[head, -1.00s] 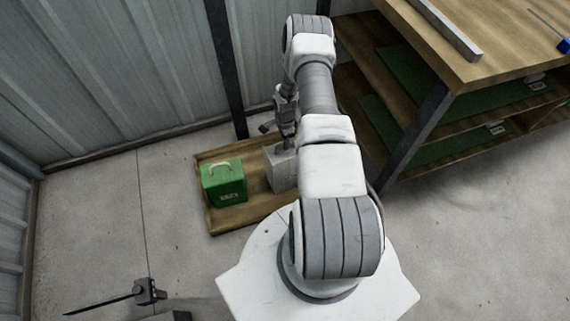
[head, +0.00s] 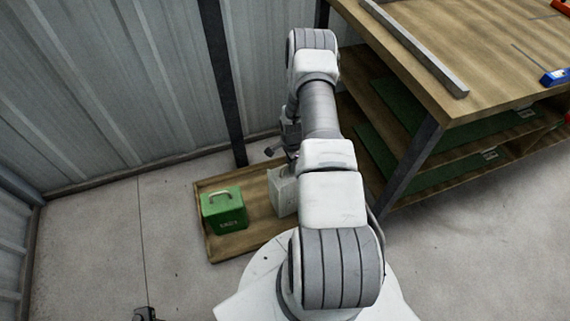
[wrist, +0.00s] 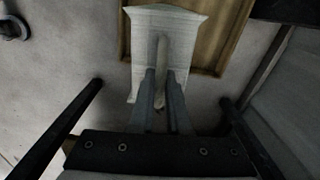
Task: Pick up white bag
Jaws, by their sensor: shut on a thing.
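The white bag (head: 281,195) stands in the right part of a shallow wooden tray (head: 236,246), partly hidden by my arm in the head view. In the wrist view the white bag (wrist: 182,32) is below my gripper, with its handle running between the fingers. My gripper (wrist: 164,76) is shut on that handle. In the head view my gripper is mostly hidden behind my arm. I cannot tell whether the bag's base touches the tray.
A green bag (head: 224,210) with a handle stands in the tray to the left of the white one. A wooden workbench (head: 440,40) with shelves is at the right. A corrugated metal wall (head: 100,90) is behind.

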